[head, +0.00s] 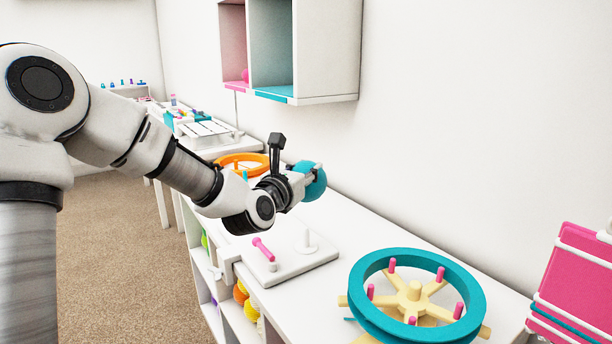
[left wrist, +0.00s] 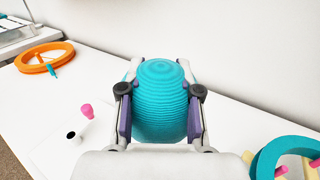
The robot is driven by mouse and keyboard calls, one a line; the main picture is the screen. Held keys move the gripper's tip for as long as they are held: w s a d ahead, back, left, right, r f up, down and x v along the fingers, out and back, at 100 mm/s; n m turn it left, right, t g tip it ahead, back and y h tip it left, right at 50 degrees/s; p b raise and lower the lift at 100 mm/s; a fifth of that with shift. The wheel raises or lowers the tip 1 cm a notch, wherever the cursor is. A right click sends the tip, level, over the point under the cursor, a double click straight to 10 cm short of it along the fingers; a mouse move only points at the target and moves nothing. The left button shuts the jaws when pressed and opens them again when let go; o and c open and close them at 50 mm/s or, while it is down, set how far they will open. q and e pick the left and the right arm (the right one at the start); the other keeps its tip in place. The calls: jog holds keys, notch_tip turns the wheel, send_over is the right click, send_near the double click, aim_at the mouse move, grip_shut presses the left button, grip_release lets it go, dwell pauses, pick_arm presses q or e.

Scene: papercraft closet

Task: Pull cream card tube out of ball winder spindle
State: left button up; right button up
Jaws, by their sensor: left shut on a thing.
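My left gripper (head: 303,176) is shut on a teal ribbed ball (head: 316,187), up in the air over the white shelf top. In the left wrist view the teal ball (left wrist: 160,95) sits between the two fingers, which press on its sides. The ball winder (head: 320,256) is a white base with an upright white spindle (head: 307,241) and a pink crank handle (head: 263,249). The spindle looks bare and the ball is apart from it. I cannot make out a cream card tube in either view. My right gripper is in neither view.
A teal wheel (head: 360,312) with cream spokes and pink pegs stands at the front right. An orange ring (head: 228,160) lies farther back. A wall cabinet (head: 327,50) hangs above. A pink board (head: 575,280) stands at far right. The white wall runs behind.

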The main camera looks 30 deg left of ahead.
pick_arm(q)
jog(key=shift+f, duration=0.1)
notch_tip(320, 180, up, 3)
jog(key=shift+r+p, duration=0.1)
jog(key=shift+p, duration=0.8)
